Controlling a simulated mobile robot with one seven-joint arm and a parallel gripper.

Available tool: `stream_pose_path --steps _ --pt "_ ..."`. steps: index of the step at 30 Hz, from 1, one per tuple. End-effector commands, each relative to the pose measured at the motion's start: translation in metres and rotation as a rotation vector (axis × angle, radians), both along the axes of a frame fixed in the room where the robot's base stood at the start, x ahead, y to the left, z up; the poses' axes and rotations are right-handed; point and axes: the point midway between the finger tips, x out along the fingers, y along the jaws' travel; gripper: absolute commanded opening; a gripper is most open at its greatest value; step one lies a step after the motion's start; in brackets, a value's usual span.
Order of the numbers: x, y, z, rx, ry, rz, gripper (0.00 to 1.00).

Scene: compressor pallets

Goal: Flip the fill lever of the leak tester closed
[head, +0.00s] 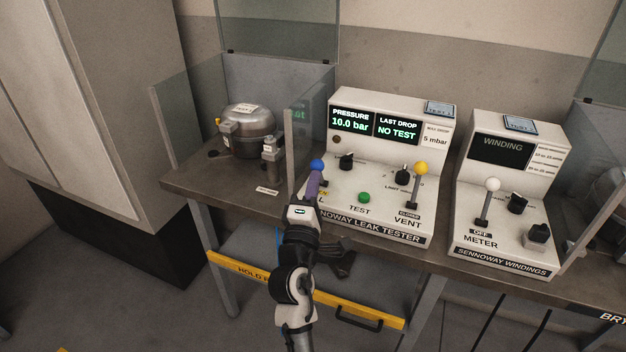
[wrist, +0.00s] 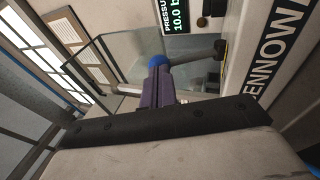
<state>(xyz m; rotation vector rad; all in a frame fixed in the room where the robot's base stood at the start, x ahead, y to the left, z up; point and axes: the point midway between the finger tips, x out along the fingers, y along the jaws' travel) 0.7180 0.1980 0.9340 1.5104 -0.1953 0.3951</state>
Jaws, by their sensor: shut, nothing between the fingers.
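The leak tester (head: 375,218) is a white console on the bench. Its fill lever, with a blue knob (head: 317,164), is at the console's left end. In the wrist view the blue knob (wrist: 158,61) sits right at my fingertips, and the grey stem (wrist: 195,56) runs right to the panel. My gripper (head: 313,184) is shut and empty, its purple fingers (wrist: 155,88) together at the knob. I cannot tell whether they touch it. My fingers and wrist hide most of the stem and the label below. The display (head: 351,122) reads 10.0 bar.
The yellow-knobbed vent lever (head: 421,168) and green test button (head: 364,197) are to the right. A glass panel (head: 300,140) stands close left of the fill lever. Beyond it is a compressor (head: 247,130). The winding meter (head: 505,200) stands further right.

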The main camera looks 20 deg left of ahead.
Motion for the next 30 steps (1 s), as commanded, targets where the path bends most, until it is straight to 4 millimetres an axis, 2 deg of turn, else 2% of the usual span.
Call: stream_pose_path --steps 1,3,21,30 --pt "0.002 0.000 0.011 0.002 0.025 -0.001 0.00" --pt "0.004 0.000 0.016 0.003 0.066 0.000 0.00" --pt "0.048 -0.002 0.038 0.003 0.059 -0.002 0.00" --pt "0.070 -0.003 0.041 0.002 0.059 -0.001 0.00"
